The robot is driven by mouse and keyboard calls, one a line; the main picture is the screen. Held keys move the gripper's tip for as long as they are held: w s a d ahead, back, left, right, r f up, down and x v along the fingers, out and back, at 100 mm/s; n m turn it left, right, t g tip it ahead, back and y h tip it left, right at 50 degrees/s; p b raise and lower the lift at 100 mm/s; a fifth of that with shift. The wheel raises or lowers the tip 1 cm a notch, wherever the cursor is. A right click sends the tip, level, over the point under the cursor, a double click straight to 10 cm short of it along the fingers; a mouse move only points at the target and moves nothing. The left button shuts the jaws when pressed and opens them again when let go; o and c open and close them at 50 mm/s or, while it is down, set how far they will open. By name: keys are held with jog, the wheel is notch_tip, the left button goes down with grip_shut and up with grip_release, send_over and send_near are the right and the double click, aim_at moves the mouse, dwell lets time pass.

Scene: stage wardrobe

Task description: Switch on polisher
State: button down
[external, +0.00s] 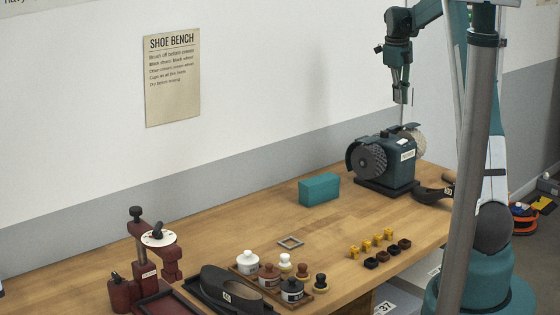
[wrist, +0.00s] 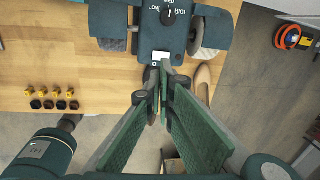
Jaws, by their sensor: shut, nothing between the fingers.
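The polisher (external: 392,172) is a teal bench machine with a dark brush wheel on the left and a pale wheel on the right, at the back right of the bench. In the wrist view, its teal body (wrist: 150,25) fills the top. A dark dial (wrist: 169,17) there reads low, med and high, with its white pointer up towards med. A white plate (wrist: 161,57) sits below the dial, partly hidden by my fingers. My gripper (external: 403,100) is shut and empty, pointing down above the polisher. Its fingertips (wrist: 160,72) cover the area just below the plate.
A teal block (external: 319,189) lies left of the polisher. A dark shoe (external: 430,194) lies to its right. Yellow and dark small pieces (external: 376,244), a tray of jars (external: 270,283) and a dark red stand (external: 150,250) occupy the front and left. The middle bench is mostly clear.

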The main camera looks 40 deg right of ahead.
aim_at(404, 140)
jog(key=shift+s+d+f+m, duration=0.15)
jog(key=shift+d+m, duration=0.15)
jog(key=shift+d, duration=0.35)
jog(key=shift+w+d+f+m, duration=0.15)
jog(key=shift+d+m, duration=0.15)
jog(key=shift+d, duration=0.3)
jog(key=shift+s+f, duration=0.1)
jog(key=f, duration=0.4)
jog(key=d+f+p, duration=0.1)
jog(key=f, duration=0.4)
jog(key=d+f, duration=0.1)
jog(key=f, duration=0.3)
jog(key=shift+f+p, duration=0.3)
